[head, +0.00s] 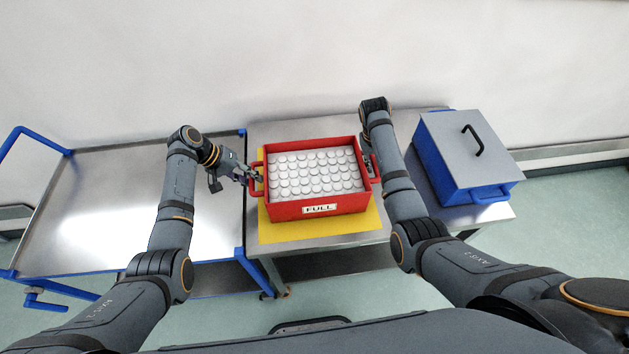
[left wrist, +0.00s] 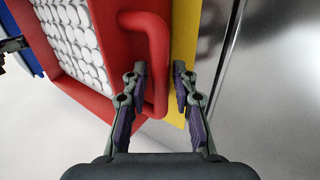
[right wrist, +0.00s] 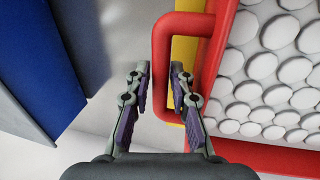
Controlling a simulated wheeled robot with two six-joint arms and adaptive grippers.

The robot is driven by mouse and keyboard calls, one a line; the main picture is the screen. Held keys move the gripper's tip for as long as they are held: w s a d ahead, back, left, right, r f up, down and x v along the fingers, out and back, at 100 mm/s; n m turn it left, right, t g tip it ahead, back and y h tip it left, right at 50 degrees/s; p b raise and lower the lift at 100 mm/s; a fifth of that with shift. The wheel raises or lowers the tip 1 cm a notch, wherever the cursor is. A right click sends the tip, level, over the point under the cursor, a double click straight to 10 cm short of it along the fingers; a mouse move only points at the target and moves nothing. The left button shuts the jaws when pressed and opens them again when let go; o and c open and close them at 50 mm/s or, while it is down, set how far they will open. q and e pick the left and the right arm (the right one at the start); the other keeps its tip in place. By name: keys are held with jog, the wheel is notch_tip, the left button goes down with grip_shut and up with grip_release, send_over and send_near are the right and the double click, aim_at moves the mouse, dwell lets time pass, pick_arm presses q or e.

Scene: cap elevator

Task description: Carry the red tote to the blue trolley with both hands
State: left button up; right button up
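The red tote (head: 320,207), labelled FULL and filled with white caps (head: 315,172), rests on a yellow mat (head: 300,232) on a steel table. My left gripper (head: 247,176) is at its left handle. In the left wrist view its fingers (left wrist: 160,75) are open, one on each side of the handle's outer bar (left wrist: 159,65). My right gripper (head: 371,165) is at the right handle, partly hidden by my arm. In the right wrist view its fingers (right wrist: 159,75) are open on either side of that handle's bar (right wrist: 160,60). The blue trolley (head: 243,210) stands left of the table.
The trolley's steel top (head: 100,200) is empty, with a blue push handle at its left end. A blue box (head: 440,172) with a grey lid and black handle stands on the table right of my right arm. A white wall is behind.

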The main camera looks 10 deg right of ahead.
pick_arm(q)
jog(key=shift+w+d+f, duration=0.1)
jog(key=shift+d+f, duration=0.1)
jog(key=shift+f, duration=0.25)
pick_arm(e)
jog(key=shift+w+f, duration=0.1)
jog(key=shift+f, duration=0.4)
pick_arm(q)
jog(key=shift+r, duration=0.1)
pick_arm(e)
jog(key=shift+r, duration=0.1)
pick_arm(q)
grip_shut()
pick_arm(e)
grip_shut()
